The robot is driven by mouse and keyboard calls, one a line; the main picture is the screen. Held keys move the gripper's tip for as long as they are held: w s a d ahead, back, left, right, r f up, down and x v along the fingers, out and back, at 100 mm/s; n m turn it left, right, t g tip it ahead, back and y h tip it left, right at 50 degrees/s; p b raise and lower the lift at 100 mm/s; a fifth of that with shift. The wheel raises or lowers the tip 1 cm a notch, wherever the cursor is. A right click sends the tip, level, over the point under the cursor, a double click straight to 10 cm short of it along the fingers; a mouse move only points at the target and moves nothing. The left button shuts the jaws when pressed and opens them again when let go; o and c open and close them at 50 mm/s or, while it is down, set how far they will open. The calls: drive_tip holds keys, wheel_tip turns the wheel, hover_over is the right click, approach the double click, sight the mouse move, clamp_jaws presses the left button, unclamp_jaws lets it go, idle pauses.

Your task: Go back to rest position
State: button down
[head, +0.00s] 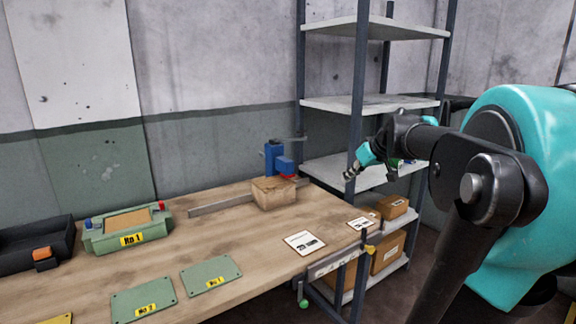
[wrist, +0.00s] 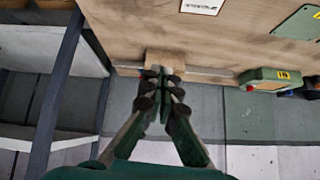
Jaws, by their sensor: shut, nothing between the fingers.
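My gripper (head: 354,172) hangs in the air in front of the shelf rack, beyond the right end of the workbench, at the end of my raised arm. In the wrist view my gripper (wrist: 162,74) points toward the bench edge with its fingers together and nothing between them. The wooden block (head: 274,191) with a blue and red device (head: 279,160) on it stands at the bench's back edge, left of the gripper. In the wrist view the block (wrist: 165,59) shows just past the fingertips, which partly hide the device.
The shelf rack (head: 373,104) stands behind the gripper, with cardboard boxes (head: 387,252) low down. The workbench (head: 237,226) holds a green box (head: 125,229), green plates (head: 143,301), a black tray (head: 30,245) and white cards (head: 304,242). A clamp (head: 335,262) sits on its right edge.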

drive_tip(key=s+f+m+g+h, duration=0.1)
drive_tip(key=s+f+m+h, duration=0.1)
drive_tip(key=s+f, duration=0.9)
drive_tip(key=s+f+m+g+h, duration=0.1)
drive_tip(key=s+f+m+h, duration=0.1)
drive_tip(key=s+f, duration=1)
wheel_tip(320, 180, down, 6)
drive_tip(key=shift+d+r+m+g+h, duration=0.2)
drive_tip(key=shift+m+g+h, duration=0.15)
drive_tip(key=shift+m, duration=0.35)
